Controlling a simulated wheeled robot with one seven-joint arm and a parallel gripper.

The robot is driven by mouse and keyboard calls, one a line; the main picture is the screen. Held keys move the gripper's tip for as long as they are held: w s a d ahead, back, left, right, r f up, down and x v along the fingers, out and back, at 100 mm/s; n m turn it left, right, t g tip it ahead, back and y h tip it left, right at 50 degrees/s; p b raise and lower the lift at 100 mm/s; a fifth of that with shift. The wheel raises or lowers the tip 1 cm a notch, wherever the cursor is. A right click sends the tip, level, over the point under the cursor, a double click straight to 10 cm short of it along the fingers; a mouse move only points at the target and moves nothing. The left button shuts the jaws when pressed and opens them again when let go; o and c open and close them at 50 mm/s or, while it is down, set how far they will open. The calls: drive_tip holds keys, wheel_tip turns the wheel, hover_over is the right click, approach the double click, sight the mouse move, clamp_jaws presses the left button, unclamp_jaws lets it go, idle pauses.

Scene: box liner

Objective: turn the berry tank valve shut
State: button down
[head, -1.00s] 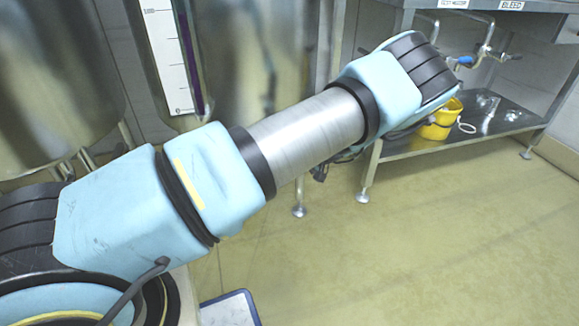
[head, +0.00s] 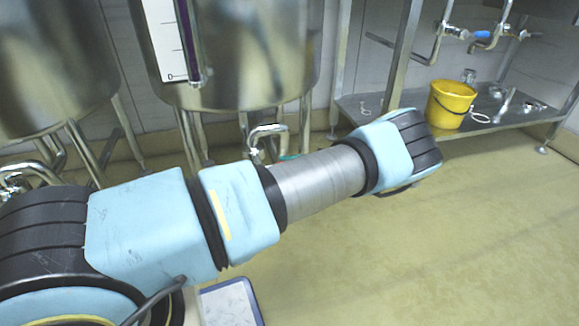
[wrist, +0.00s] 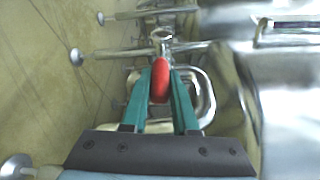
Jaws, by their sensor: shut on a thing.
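In the wrist view a red valve handle (wrist: 160,82) sits between the two teal fingers of my gripper (wrist: 163,74). The fingers are closed on it from both sides. Metal valve pipework (wrist: 203,100) curves behind and around the fingers. In the head view a steel tank (head: 245,60) with a purple sight gauge (head: 190,45) stands behind my arm. A bent outlet pipe (head: 268,132) shows below it, with a small teal piece beside it. Most of my gripper and the red handle are hidden there by my arm. I cannot tell the handle's angle to its pipe.
Another steel tank (head: 50,70) stands at the left. At the right, a steel rack (head: 400,90) holds a yellow bucket (head: 450,104) on its low shelf, with a blue-handled tap (head: 482,34) above. Tank legs and pipes crowd the area around my gripper.

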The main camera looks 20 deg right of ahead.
idle(0.4)
drive_tip(key=c, duration=0.7)
unclamp_jaws()
drive_tip(key=v, duration=1)
drive_tip(key=shift+s+d+f, duration=0.1)
drive_tip(key=shift+s+d, duration=0.05)
drive_tip(key=shift+d, duration=0.2)
